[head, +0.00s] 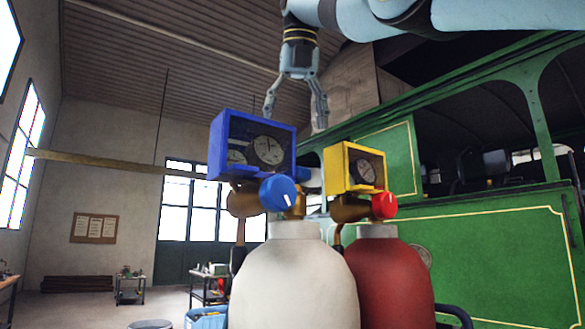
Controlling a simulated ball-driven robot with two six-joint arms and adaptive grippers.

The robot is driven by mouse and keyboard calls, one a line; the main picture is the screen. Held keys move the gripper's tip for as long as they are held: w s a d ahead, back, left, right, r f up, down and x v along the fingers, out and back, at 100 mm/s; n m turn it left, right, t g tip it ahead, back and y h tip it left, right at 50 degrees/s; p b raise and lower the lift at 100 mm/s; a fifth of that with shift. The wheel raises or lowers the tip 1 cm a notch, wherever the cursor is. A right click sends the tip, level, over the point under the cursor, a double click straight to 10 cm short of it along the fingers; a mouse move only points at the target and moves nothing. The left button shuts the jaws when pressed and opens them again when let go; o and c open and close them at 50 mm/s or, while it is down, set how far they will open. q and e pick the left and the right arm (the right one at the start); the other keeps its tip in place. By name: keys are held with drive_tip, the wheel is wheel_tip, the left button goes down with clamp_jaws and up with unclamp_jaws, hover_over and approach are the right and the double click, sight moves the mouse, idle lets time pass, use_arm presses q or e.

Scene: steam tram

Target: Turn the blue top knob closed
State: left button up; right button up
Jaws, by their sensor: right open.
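A round blue knob (278,193) with a white mark sits on the front of the regulator, below the blue gauge box (216,150). This regulator is on the cream cylinder (293,285). A pale blue part (311,180) shows behind, between the two gauge boxes. It is mostly hidden and I cannot tell if it is a top knob. My right gripper (294,118) hangs from above, pointing down. Its fingers are spread, empty, around the level of the blue box's top edge. The left fingertip meets the box's edge in the picture. My left gripper is not in view.
A red cylinder (392,285) with a yellow gauge box (335,165) and a red knob (384,205) stands close on the right. The green tram (490,255) is behind on the right. Small work tables (207,275) stand farther back on the left.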

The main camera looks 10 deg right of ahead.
sight(303, 174)
drive_tip(key=b+x, duration=0.1)
drive_tip(key=x, duration=0.2)
drive_tip(key=b+x, duration=0.1)
drive_tip(key=x, duration=0.4)
drive_tip(key=shift+w+d+f+b, duration=0.2)
drive_tip(key=shift+d+f+b, duration=0.05)
drive_tip(key=shift+b, duration=0.15)
drive_tip(key=shift+w+f, duration=0.2)
drive_tip(key=shift+f, duration=0.35)
drive_tip(key=c, duration=1.2)
